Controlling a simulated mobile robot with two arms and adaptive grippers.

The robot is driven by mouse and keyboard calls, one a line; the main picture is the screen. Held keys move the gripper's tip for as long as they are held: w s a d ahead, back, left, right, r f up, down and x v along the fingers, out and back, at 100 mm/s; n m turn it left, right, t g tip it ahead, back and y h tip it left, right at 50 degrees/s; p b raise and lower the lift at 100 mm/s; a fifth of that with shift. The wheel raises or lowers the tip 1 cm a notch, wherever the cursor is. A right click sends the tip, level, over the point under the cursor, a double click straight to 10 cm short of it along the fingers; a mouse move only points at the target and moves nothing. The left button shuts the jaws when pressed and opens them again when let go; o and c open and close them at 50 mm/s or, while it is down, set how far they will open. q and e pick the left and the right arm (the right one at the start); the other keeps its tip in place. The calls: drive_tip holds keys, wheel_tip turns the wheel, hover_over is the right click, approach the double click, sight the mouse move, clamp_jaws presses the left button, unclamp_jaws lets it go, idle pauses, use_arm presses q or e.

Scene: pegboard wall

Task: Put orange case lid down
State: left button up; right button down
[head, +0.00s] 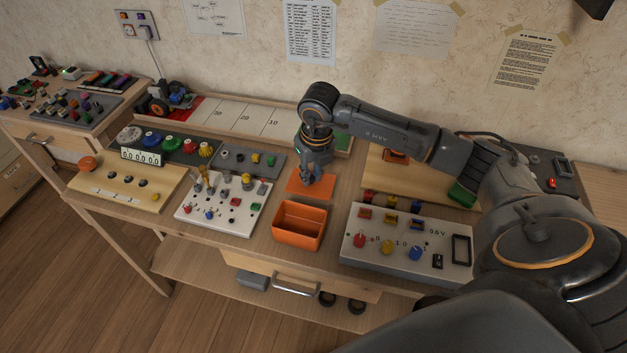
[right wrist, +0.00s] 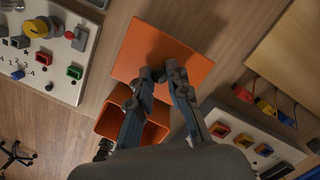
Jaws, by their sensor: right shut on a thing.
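The orange case lid (head: 303,191) is a flat square plate just behind the open orange case (head: 296,239). My right gripper (head: 311,181) points down from above and is shut on the lid near its middle. The right wrist view shows the fingertips (right wrist: 156,75) together on the lid (right wrist: 165,42), with the case (right wrist: 112,120) partly hidden behind the fingers. The lid looks level and low over the wooden table, beside the case and not on it. I cannot tell if it touches the tabletop. My left gripper is not in view.
A white panel with knobs and switches (head: 224,214) stands left of the case, and a larger panel (head: 408,270) stands right. A light wooden board (head: 392,176) lies behind the larger panel. Bare table shows narrowly around the lid.

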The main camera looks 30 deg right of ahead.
sight(314, 182)
drive_tip(key=shift+w+d+f, duration=0.1)
drive_tip(key=shift+d+f, duration=0.1)
drive_tip(key=shift+f, duration=0.1)
drive_tip(key=f+p, duration=0.1)
drive_tip(key=f, duration=0.2)
drive_tip(key=shift+d+f, duration=0.1)
drive_tip(key=shift+d, duration=0.1)
drive_tip(key=shift+w+f, duration=0.1)
drive_tip(key=shift+f, duration=0.1)
drive_tip(key=shift+f, duration=0.2)
drive_tip(key=c, duration=1.3)
unclamp_jaws()
drive_tip(key=shift+r, duration=0.1)
